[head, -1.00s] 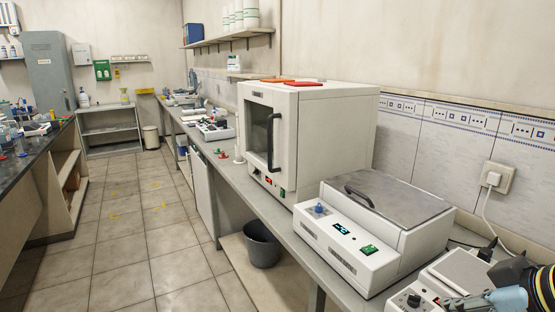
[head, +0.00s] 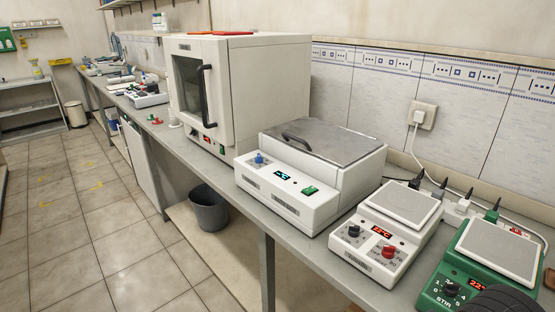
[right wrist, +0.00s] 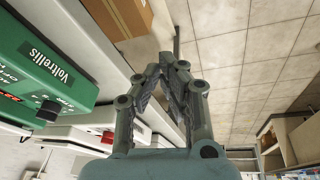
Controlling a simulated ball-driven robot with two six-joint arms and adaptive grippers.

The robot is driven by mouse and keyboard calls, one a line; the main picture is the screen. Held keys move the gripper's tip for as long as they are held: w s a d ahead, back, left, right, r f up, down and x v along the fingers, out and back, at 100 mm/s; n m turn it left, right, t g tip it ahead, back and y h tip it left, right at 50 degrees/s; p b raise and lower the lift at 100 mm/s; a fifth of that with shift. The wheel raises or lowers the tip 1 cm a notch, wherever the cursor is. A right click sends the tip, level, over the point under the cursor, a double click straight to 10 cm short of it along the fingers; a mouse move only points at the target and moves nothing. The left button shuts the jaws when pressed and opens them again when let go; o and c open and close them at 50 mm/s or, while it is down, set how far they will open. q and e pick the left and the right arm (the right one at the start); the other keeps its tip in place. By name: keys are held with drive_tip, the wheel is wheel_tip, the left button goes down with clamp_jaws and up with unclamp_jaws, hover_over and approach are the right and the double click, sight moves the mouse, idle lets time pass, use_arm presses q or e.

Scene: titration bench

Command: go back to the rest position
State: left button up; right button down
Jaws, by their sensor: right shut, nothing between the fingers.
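My right gripper (right wrist: 168,65) fills the middle of the right wrist view. Its grey fingers meet at the tips and hold nothing. It hangs over the floor beside the bench, with the green stirrer (right wrist: 45,75) to its left in that view. In the head view only a dark rounded piece, probably of my right arm, shows at the bottom right in front of the green stirrer (head: 500,250). The right fingers do not show there. My left gripper is in neither view.
The bench carries a white stirrer (head: 400,205), a lidded bath (head: 310,190) and a white oven (head: 245,80). A grey bin (head: 209,208) stands under the bench. A cardboard box (right wrist: 120,15) shows near the gripper. The tiled floor (head: 90,230) at left is clear.

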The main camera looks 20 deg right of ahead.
drive_tip(key=s+d+f+b, duration=0.1)
drive_tip(key=s+f+b, duration=0.2)
drive_tip(key=f, duration=0.8)
drive_tip(key=s+f+g+b, duration=0.1)
drive_tip(key=s+f+b, duration=0.15)
drive_tip(key=f, duration=0.75)
drive_tip(key=s+d+f+b, duration=0.1)
drive_tip(key=s+f+b, duration=0.2)
drive_tip(key=f, duration=0.8)
drive_tip(key=s+f+g+b, duration=0.1)
drive_tip(key=s+f+b, duration=0.4)
drive_tip(key=s+f, duration=0.8)
drive_tip(key=shift+s+d+f, duration=0.2)
drive_tip(key=shift+s+f, duration=0.1)
drive_tip(key=shift+f, duration=0.35)
